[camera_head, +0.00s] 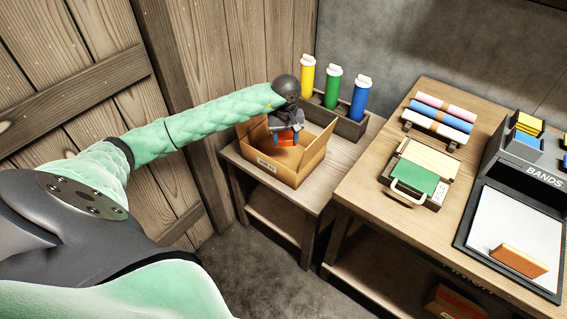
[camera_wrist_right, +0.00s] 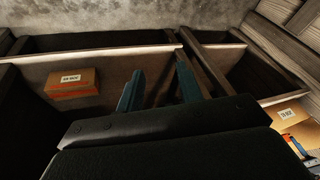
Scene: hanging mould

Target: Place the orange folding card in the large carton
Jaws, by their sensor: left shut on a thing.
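The large carton (camera_head: 313,160) stands open on the left wooden table. My left gripper (camera_head: 285,135) reaches down into the carton's opening and is shut on the orange folding card (camera_head: 286,142). The card is small in view and partly hidden by the fingers; I cannot tell if it touches the carton floor. The right wrist view shows the carton (camera_wrist_right: 291,113) at its right edge. In that view my right gripper (camera_wrist_right: 158,85) is open and empty, its two teal fingers apart, away from the carton.
Behind the carton, a wooden rack (camera_head: 345,124) holds yellow, green and blue bottles. The right table (camera_head: 365,190) carries coloured rolls (camera_head: 440,118), a green-topped device (camera_head: 415,177) and a BANDS tray (camera_head: 470,228) with an orange-brown block (camera_head: 518,261). A labelled box (camera_wrist_right: 72,83) sits low on a shelf.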

